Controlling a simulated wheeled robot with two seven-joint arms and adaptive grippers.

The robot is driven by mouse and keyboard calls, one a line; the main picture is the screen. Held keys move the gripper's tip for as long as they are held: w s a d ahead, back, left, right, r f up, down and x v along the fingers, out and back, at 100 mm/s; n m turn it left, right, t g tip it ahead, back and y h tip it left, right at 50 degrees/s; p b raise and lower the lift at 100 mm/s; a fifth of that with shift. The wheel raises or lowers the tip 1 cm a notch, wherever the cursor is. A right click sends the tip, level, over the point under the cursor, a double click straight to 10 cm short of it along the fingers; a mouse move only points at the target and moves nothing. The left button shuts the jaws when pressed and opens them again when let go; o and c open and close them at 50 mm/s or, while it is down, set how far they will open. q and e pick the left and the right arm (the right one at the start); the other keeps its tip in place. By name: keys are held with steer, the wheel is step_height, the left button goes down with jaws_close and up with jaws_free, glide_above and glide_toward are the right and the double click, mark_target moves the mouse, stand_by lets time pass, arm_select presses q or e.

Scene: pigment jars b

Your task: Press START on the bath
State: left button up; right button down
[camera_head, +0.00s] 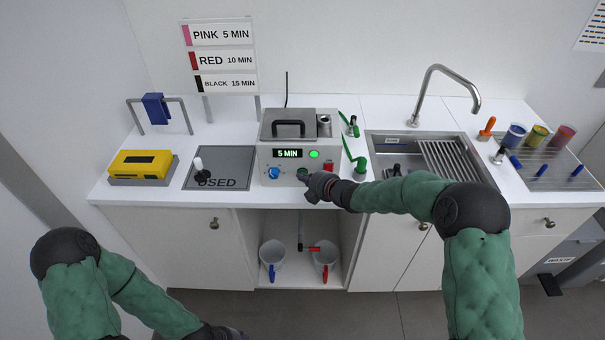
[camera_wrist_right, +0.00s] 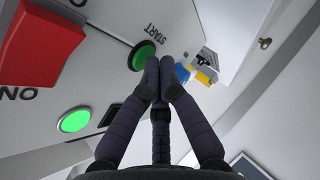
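The bath (camera_head: 272,156) is a grey box with a black-handled lid, standing on the counter. Its display (camera_head: 288,153) reads 5 MIN, and a green lamp (camera_head: 314,154) beside it is lit. The round green START button (camera_head: 303,172) sits on its front panel between a blue knob (camera_head: 273,173) and a red switch (camera_head: 328,167). My right gripper (camera_head: 308,178) is at the button, fingers together and empty. In the right wrist view its fingertips (camera_wrist_right: 160,66) overlap the edge of the START button (camera_wrist_right: 143,56); contact cannot be told. My left gripper (camera_head: 222,333) is low, cut off by the frame's bottom edge.
A sink (camera_head: 375,143) with a tap is to the right, with coloured jars (camera_head: 514,135) beyond. A USED mat (camera_head: 232,160) and a yellow timer-like box (camera_head: 140,164) lie left. Two buckets (camera_head: 272,254) stand below in the open bay.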

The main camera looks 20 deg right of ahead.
stand_by(0.5)
steer(key=shift+s+a+b, duration=0.15)
steer(key=shift+s+b, duration=0.3)
steer(key=shift+s, duration=0.3)
steer(key=shift+s+a+b, duration=0.2)
steer(key=shift+s+b, duration=0.2)
steer(key=shift+s, duration=0.2)
steer(key=s, duration=0.1)
steer(key=s+a+b, duration=0.1)
steer(key=s, duration=0.1)
steer(key=shift+s, duration=0.3)
